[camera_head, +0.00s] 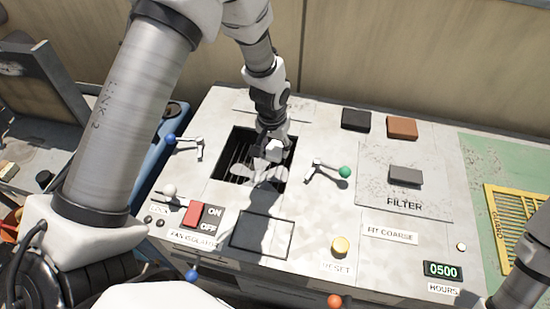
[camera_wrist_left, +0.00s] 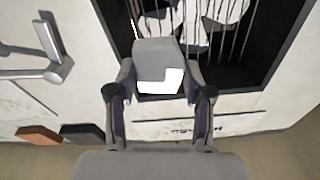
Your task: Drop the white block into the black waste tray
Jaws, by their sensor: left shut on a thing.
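My left gripper (camera_head: 270,140) reaches down over the dark square opening (camera_head: 231,143) with fins in the panel. In the left wrist view, the left gripper (camera_wrist_left: 160,80) is shut on a white block (camera_wrist_left: 160,52), held between its two fingers. The block looks partly shaded grey with one bright patch, and it is over the near edge of the opening. In the head view the fingers largely hide it. A shallow black-rimmed rectangle (camera_head: 262,234) lies on the panel in front of the opening; I cannot tell if it is the waste tray. My right gripper is out of view.
A green-knobbed lever (camera_head: 328,170) stands right of the opening, a blue-knobbed lever (camera_head: 186,143) left of it. Black (camera_head: 355,120), brown (camera_head: 402,127) and dark grey (camera_head: 405,175) blocks lie right.

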